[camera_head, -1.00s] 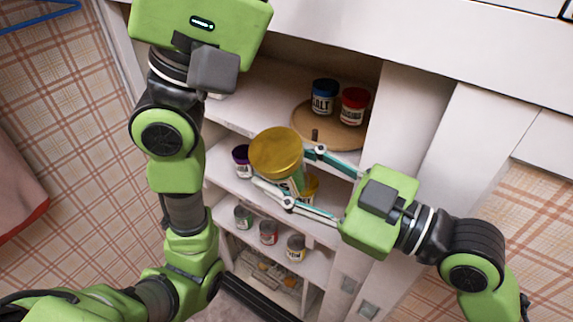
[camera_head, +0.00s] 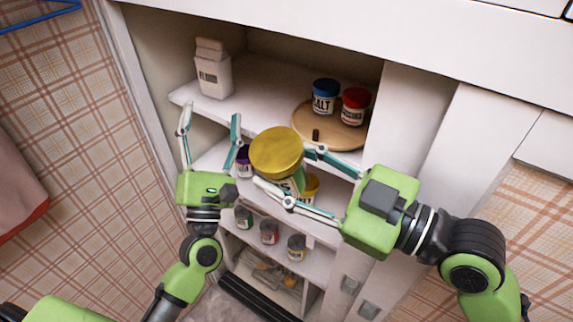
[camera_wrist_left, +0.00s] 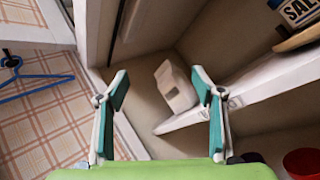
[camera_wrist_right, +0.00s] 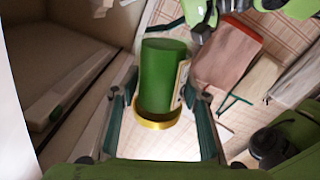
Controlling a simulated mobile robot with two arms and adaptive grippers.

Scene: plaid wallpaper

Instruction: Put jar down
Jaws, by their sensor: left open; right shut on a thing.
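The jar has a gold lid (camera_head: 276,152) and a green body, which shows in the right wrist view (camera_wrist_right: 160,75). My right gripper (camera_head: 285,170) is shut on the jar and holds it in front of the cabinet shelves, lid toward the head camera. In the right wrist view the jar sits between the two fingers. My left gripper (camera_head: 209,125) is open and empty, left of the jar, with its fingers pointing up toward the top shelf (camera_head: 262,92). In the left wrist view nothing is between its fingertips.
A white carton (camera_head: 213,72) stands at the left of the top shelf. A round wooden tray (camera_head: 312,128) there holds a blue-lidded salt jar (camera_head: 325,96) and a red-lidded jar (camera_head: 354,105). Lower shelves hold several small jars. The top shelf is bare between carton and tray.

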